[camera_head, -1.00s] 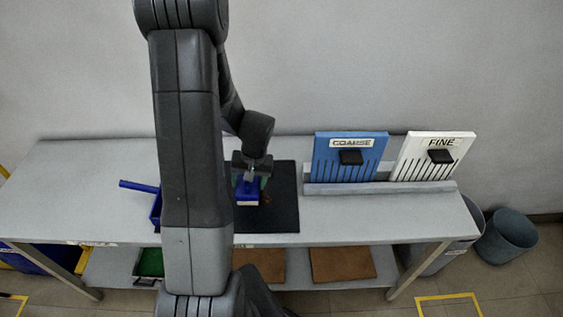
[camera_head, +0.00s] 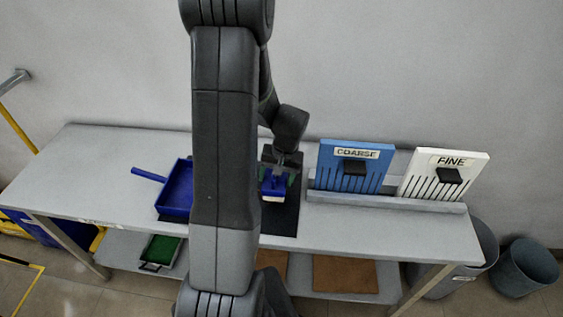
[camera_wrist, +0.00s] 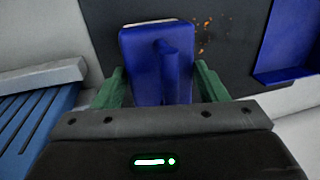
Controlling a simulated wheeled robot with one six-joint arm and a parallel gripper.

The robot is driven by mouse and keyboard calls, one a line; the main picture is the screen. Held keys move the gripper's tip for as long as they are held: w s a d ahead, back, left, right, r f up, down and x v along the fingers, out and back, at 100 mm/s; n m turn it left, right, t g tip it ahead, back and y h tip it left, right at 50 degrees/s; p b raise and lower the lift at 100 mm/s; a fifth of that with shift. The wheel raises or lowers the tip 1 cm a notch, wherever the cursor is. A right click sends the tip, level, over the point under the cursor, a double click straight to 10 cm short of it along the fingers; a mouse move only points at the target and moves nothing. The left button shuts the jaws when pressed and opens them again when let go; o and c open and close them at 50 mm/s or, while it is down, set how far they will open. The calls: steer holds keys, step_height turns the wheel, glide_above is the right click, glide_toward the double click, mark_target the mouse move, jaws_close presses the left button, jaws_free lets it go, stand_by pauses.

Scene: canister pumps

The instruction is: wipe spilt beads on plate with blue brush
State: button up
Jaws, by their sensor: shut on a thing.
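My gripper (camera_wrist: 160,82) has its green fingers on both sides of the blue brush (camera_wrist: 142,40) and is shut on it. In the head view the brush (camera_head: 272,187) hangs under my gripper (camera_head: 279,178), over the right part of the dark plate (camera_head: 284,220). Its pale bristles show along one edge; whether they touch the plate I cannot tell. Small orange-brown beads (camera_wrist: 204,36) lie scattered on the plate (camera_wrist: 236,62) beside the brush in the wrist view. My arm hides the plate's left part in the head view.
A blue dustpan (camera_head: 178,188) with a handle lies on the grey table (camera_head: 90,170), left of my arm. A blue COARSE panel (camera_head: 347,168) and a white FINE panel (camera_head: 443,178) stand behind a grey rail (camera_head: 385,202) on the right. The table's far left is clear.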

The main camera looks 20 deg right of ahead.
steer(key=shift+a+r, duration=0.2)
steer(key=shift+r, duration=0.35)
steer(key=shift+d+r+p, duration=0.15)
steer(key=shift+r+p, duration=1.55)
steer(key=shift+r, duration=0.55)
